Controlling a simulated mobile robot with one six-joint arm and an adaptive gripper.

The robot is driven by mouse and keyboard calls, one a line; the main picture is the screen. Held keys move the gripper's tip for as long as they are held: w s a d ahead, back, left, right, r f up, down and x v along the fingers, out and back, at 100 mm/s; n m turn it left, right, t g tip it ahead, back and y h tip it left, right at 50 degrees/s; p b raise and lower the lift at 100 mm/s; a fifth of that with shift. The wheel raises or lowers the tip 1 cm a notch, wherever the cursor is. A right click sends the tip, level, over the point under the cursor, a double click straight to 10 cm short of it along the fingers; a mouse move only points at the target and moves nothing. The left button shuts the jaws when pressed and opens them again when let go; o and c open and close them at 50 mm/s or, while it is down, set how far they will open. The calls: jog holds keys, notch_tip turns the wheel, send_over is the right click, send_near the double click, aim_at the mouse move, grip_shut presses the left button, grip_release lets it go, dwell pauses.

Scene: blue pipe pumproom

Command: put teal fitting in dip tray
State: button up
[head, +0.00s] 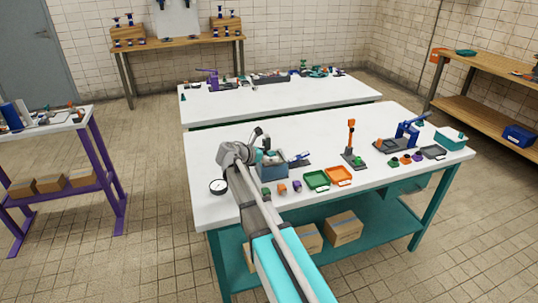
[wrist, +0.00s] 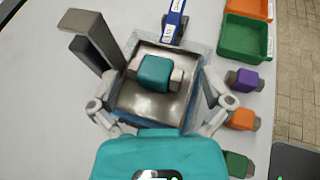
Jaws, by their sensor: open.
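The teal fitting (wrist: 155,73), a block with grey ends, lies inside the square dip tray (wrist: 145,105), on its shiny metal floor, towards the far side. The dip tray also shows in the head view as a blue-grey box (head: 272,172) on the front white table. My gripper (wrist: 160,100) is over the tray with its fingers spread wide, one near each side. The fingers are apart from the fitting and nothing is between them in their grip. In the head view my arm partly hides the area around the tray.
Green (wrist: 236,164), orange (wrist: 241,119) and purple (wrist: 243,80) fittings stand right of the dip tray. A green tray (wrist: 243,40) and an orange tray (head: 338,175) lie beyond them. A grey upright piece (wrist: 95,40) rises at the tray's left. A round gauge (head: 218,186) lies nearby.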

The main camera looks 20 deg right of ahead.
jog(key=p+v, duration=0.4)
jog(key=v, duration=0.8)
dwell(0.5)
jog(key=s+d+f+m+g+y, duration=0.1)
jog(key=s+f+m, duration=0.1)
jog(key=s+m, duration=0.1)
jog(key=s+f+m+g+y, duration=0.1)
jog(key=s+f+m+y, duration=0.1)
jog(key=s+f+m, duration=0.1)
jog(key=s+d+f+m+y, duration=0.1)
jog(key=s+f+m+y, duration=0.1)
jog(key=s+m, duration=0.1)
jog(key=shift+s+d+f+m+g, duration=0.1)
jog(key=shift+s+d+m+g, duration=0.1)
jog(key=shift+s, duration=0.25)
jog(key=shift+s+d+f+m+g, duration=0.1)
jog(key=shift+s+d+g, duration=0.1)
jog(key=shift+s, duration=0.2)
jog(key=s+a+f+m+g+y, duration=0.1)
jog(key=s+a+f+m+y, duration=0.1)
jog(key=s+m+y, duration=0.2)
jog(key=s+a+f+m+y, duration=0.2)
jog(key=s+m+y, duration=0.1)
jog(key=s+m, duration=0.5)
jog(key=shift+g+y, duration=0.4)
